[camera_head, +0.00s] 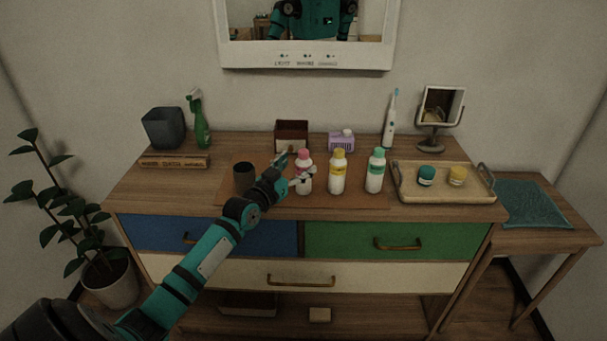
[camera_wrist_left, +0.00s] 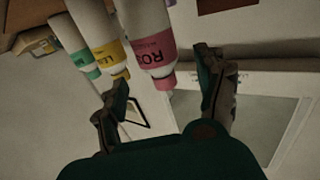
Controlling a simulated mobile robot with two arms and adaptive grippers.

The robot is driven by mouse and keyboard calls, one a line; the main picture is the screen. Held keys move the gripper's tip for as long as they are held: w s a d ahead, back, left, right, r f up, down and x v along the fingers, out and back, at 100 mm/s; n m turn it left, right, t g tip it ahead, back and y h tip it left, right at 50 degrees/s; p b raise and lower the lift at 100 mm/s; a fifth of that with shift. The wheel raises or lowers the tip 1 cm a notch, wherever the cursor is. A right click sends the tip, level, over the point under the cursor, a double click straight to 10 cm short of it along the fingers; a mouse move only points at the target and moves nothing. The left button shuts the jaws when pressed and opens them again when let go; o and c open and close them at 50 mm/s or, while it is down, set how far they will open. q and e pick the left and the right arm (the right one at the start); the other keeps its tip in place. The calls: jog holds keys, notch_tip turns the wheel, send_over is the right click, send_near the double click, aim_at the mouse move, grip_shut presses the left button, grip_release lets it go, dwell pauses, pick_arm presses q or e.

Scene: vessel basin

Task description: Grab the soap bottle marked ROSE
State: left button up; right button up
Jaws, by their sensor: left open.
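The soap bottle marked ROSE is a white bottle with a pink cap and label (camera_head: 304,172). It stands on the dresser, leftmost of three similar bottles. In the left wrist view the ROSE bottle (camera_wrist_left: 150,45) appears upside down, with its pink label partly readable, between the two fingers. My left gripper (camera_head: 292,173) is open at the bottle's left side, and its fingers (camera_wrist_left: 165,90) show on either side of the pink cap without visibly closing on it. Whether a finger touches the bottle I cannot tell. My right gripper is not in view.
A yellow-capped bottle (camera_head: 338,172) and a green-capped bottle (camera_head: 376,171) stand to the right. A dark cup (camera_head: 243,176) stands left of my gripper. A brown box (camera_head: 291,134) and a purple container (camera_head: 341,141) are behind. A wooden tray (camera_head: 440,194) is at the right.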

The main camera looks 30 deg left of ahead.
pick_arm(q)
jog(key=w, duration=0.4)
jog(key=shift+w+a+f, duration=0.1)
jog(key=shift+f, duration=0.3)
jog(key=shift+r, duration=0.1)
jog(key=shift+c, duration=0.6)
jog(key=c, duration=1.4)
grip_shut()
